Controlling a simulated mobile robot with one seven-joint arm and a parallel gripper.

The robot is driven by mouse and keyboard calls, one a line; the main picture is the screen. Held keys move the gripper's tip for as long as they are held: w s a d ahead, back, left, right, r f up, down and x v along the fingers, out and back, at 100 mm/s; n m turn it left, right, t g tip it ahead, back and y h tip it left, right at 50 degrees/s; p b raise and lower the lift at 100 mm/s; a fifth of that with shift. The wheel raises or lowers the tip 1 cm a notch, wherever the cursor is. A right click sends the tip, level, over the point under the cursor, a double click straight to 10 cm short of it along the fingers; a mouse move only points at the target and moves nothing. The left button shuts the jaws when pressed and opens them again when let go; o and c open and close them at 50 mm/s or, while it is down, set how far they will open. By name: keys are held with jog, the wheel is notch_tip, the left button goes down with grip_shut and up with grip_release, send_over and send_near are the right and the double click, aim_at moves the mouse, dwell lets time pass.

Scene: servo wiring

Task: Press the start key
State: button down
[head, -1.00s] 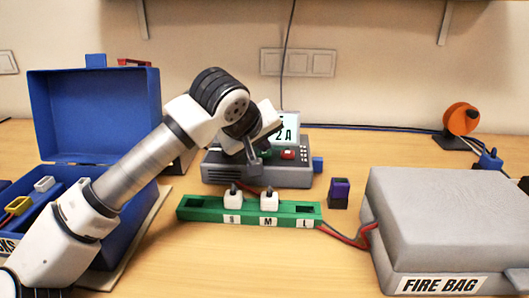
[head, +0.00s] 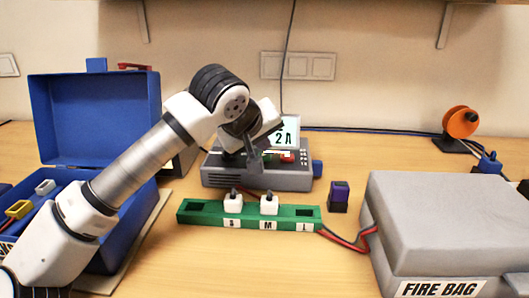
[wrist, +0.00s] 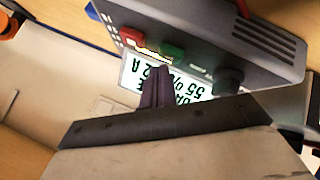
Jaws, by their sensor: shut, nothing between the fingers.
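The charger (head: 257,178) is a grey box with a lit display (head: 290,130) behind its keys. In the wrist view its front shows a green key (wrist: 172,50), a red key (wrist: 133,36) and a dark knob (wrist: 229,79); no key label is readable. The red key also shows in the head view (head: 288,157), while the green key is mostly hidden there by my gripper (head: 257,168). My gripper is shut and empty, fingers over the charger. In the wrist view the shut fingertips (wrist: 157,72) overlap the display beside the green key; contact cannot be told.
A green rack (head: 190,212) marked S, M, L holds two white plugs in front of the charger. A purple-black block (head: 339,197) stands to its right. A grey fire bag (head: 440,225) fills the right; an open blue case (head: 95,115) is at left.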

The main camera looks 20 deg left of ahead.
jog(key=shift+r, duration=0.3)
jog(key=shift+r+p, duration=1.55)
jog(key=shift+r, duration=0.9)
jog(key=shift+f, duration=0.1)
